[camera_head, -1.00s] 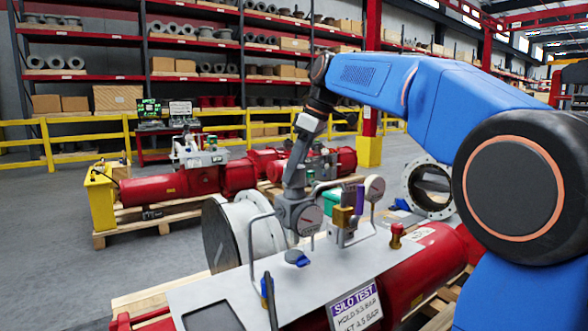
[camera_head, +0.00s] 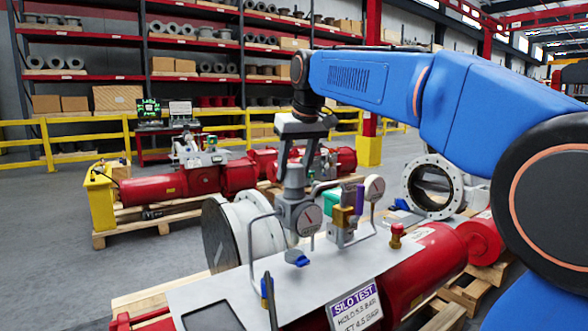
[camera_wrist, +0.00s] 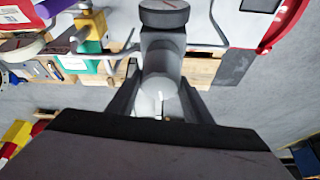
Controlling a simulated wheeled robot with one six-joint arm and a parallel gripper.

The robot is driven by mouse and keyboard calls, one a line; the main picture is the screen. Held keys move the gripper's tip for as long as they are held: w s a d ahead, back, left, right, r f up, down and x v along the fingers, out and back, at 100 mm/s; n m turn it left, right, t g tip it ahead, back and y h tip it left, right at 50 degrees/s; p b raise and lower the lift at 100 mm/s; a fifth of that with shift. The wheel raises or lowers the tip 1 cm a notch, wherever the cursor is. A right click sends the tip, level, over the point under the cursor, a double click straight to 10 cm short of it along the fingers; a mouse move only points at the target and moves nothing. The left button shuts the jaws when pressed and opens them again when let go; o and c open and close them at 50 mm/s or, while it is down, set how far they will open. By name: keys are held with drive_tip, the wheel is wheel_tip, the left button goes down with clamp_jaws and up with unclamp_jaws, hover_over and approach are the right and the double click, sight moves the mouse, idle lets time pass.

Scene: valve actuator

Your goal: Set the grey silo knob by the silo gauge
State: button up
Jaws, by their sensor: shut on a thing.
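The grey silo knob (camera_head: 295,174) is the upright grey cylinder on top of the grey regulator body, above the metal panel. My gripper (camera_head: 296,164) comes down from above with one finger on each side of the knob and is shut on it. The silo gauge (camera_head: 308,219), a round white dial with a dark needle and red marking, faces forward just below the knob; its reading is too small to tell. In the wrist view the knob (camera_wrist: 163,72) lies between my fingers, its end partly hidden by the gripper body.
The SILO TEST sign (camera_head: 354,305) hangs at the panel's front; its figures are hard to read. A brass block with a purple handle (camera_head: 359,198), a second gauge (camera_head: 374,188) and a red knob (camera_head: 396,236) stand to the right. Bent pipes flank the regulator.

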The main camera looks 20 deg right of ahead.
drive_tip(key=m+h, duration=0.1)
drive_tip(key=m, duration=0.2)
drive_tip(key=m+h, duration=0.1)
drive_tip(key=m, duration=0.3)
drive_tip(key=shift+h, duration=0.4)
drive_tip(key=m+g+h, duration=0.1)
drive_tip(key=m, duration=0.3)
drive_tip(key=shift+m+g+h, duration=0.5)
drive_tip(key=shift+m+g, duration=0.1)
drive_tip(key=shift+m, duration=1)
drive_tip(key=o, duration=1.1)
drive_tip(key=shift+c, duration=0.2)
